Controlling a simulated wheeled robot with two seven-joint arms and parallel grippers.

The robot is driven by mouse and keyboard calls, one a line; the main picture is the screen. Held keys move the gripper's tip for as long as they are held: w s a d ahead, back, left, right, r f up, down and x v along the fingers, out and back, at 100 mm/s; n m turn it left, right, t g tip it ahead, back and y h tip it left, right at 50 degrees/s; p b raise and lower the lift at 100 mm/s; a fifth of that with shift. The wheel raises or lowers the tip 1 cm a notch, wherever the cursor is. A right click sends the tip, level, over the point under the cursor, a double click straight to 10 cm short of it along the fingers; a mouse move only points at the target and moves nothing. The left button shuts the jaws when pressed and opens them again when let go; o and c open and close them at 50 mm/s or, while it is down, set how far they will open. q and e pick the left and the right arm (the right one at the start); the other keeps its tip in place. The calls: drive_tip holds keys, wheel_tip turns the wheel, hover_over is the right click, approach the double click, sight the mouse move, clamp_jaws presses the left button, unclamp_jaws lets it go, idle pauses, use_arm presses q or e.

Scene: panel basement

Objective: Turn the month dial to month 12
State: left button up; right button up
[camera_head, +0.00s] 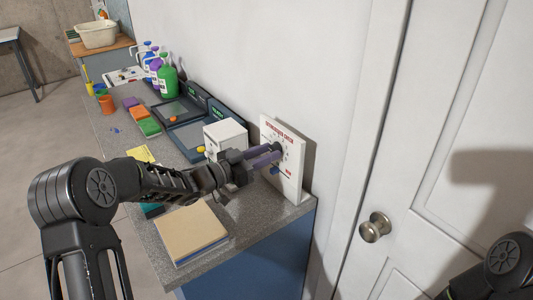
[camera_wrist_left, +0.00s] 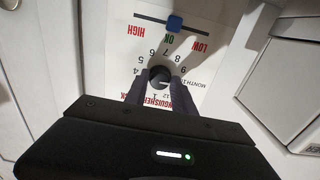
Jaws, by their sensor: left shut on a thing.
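The white panel (camera_head: 290,180) stands upright against the wall at the right end of the counter, with red lettering. My left gripper (camera_head: 268,155) reaches it from the left, its purple-grey fingers closed around the dark month dial (camera_head: 277,147). In the left wrist view the panel looks upside down; the black dial knob (camera_wrist_left: 160,77) sits between the two fingertips (camera_wrist_left: 160,90), inside a ring of month numbers. The fingers and gripper body hide part of the ring, and I cannot tell which month the dial points to. My right gripper is out of view.
A blue slider (camera_wrist_left: 174,23) sits on the panel's HIGH–LOW track. A white box (camera_head: 226,137) stands left of the panel. A tan book (camera_head: 190,232) lies at the counter's front. A door with a round knob (camera_head: 375,227) is at right.

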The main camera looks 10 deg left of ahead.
use_arm(q)
clamp_jaws()
drive_tip(key=shift+a+m+b, duration=0.1)
drive_tip(key=shift+m+b, duration=5.9)
drive_tip(key=shift+b, duration=1.15)
drive_tip(key=o, duration=0.9)
unclamp_jaws()
